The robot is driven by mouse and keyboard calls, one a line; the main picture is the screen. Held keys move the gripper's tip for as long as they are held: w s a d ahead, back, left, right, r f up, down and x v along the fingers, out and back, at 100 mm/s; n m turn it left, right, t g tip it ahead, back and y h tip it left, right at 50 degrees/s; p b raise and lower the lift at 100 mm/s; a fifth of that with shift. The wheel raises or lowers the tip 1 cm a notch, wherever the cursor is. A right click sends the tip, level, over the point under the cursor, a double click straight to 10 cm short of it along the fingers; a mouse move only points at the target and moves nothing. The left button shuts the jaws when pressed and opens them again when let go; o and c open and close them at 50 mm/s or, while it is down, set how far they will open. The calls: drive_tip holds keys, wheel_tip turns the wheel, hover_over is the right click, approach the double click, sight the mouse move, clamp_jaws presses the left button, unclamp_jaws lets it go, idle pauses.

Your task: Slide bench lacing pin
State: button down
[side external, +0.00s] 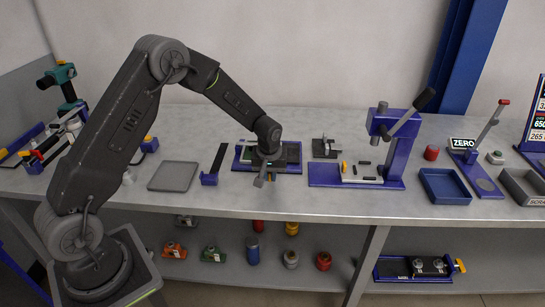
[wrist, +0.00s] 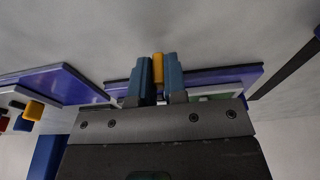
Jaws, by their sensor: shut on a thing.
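My gripper (wrist: 158,71) is shut on a small yellow block (wrist: 157,66), which shows between its two blue-grey fingers in the wrist view. The block looks like the handle of the lacing pin, but the pin's shaft cannot be made out. In the side view my gripper (side external: 263,172) is low over a purple-blue bench fixture (side external: 290,168) with a dark and green top, and it hides the yellow block. The fixture's purple plate (wrist: 215,82) also shows behind the fingers in the wrist view.
A grey tray (side external: 174,177) and a dark strip with a blue end (side external: 210,179) lie to the left. A small dark fixture (side external: 325,148) and a purple lever press (side external: 392,150) stand to the right. The bench front below my gripper is clear.

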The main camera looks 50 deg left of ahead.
drive_tip(key=shift+s+d, duration=1.2)
drive_tip(key=shift+d, duration=0.05)
drive_tip(key=shift+s+d, duration=0.15)
drive_tip(key=c, duration=1.1)
unclamp_jaws()
drive_tip(key=shift+s, duration=0.1)
wheel_tip(320, 180, up, 14)
drive_tip(key=s+d+f, duration=0.1)
drive_tip(key=s+d, duration=0.1)
drive_tip(key=s+d+r+m+t, duration=0.2)
drive_tip(key=s+d+r+m, duration=0.15)
drive_tip(key=s+r, duration=0.75)
drive_tip(key=s+d+r+m+t+h, duration=0.1)
drive_tip(key=s+m, duration=0.4)
drive_tip(key=s, duration=0.7)
drive_tip(key=shift+s+d+r+t, duration=0.35)
drive_tip(key=shift+d+t, duration=0.1)
drive_tip(key=shift+t, duration=0.15)
